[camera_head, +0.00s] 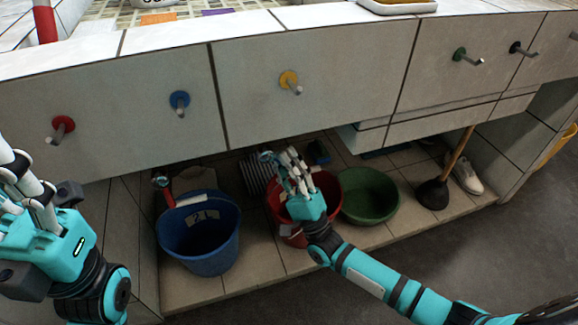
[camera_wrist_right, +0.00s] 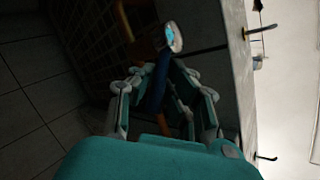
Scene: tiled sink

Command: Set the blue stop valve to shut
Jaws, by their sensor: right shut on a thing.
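The blue stop valve (camera_head: 266,157) is under the counter, behind the red bucket, at the fingertips of my right gripper (camera_head: 284,165). In the right wrist view its blue lever (camera_wrist_right: 159,82) lies between the fingers of my right gripper (camera_wrist_right: 160,95), which is shut on it. A round metal end with a blue centre shows beyond the lever. The fingers hide part of the valve in the head view, and how far it is turned cannot be told. My left gripper (camera_head: 25,185) is at the left edge, away from the valve, its fingers partly cut off.
A red valve (camera_head: 162,180) is above the blue bucket (camera_head: 200,235). A red bucket (camera_head: 328,190) and green basin (camera_head: 370,195) stand below my right gripper. A plunger (camera_head: 435,190) and shoe (camera_head: 465,172) are at right. Coloured hooks stick out from the front panel above.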

